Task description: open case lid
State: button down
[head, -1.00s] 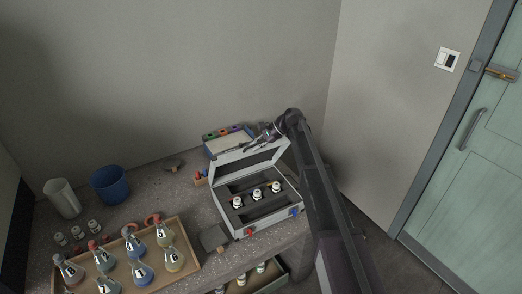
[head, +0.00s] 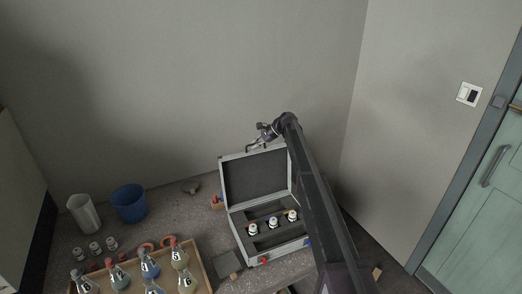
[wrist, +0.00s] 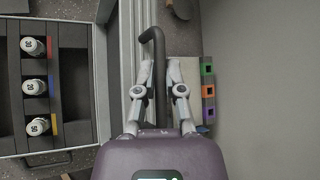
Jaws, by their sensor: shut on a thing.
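The silver case (head: 275,246) stands on the bench with its lid (head: 252,178) raised about upright, its dark foam lining facing me. Three white-capped vials (head: 272,222) stand in the dark insert of the base. My gripper (head: 257,143) is at the top edge of the lid. In the wrist view my gripper (wrist: 160,78) is shut on the dark bent handle (wrist: 153,36) of the lid, with a finger on each side. The case's vials (wrist: 34,88) show at the left there. The far side of the lid is hidden in the head view.
A wooden tray of numbered flasks (head: 207,272) stands at the front left. A blue cup (head: 129,203) and a white cup (head: 83,214) are behind it. The wall rises close behind the case. A block with coloured slots (wrist: 208,92) lies behind the lid.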

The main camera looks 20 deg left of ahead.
jog(key=shift+w+a, duration=0.15)
jog(key=shift+w, duration=0.15)
jog(key=c, duration=0.7)
grip_release()
jog(key=shift+r, duration=0.1)
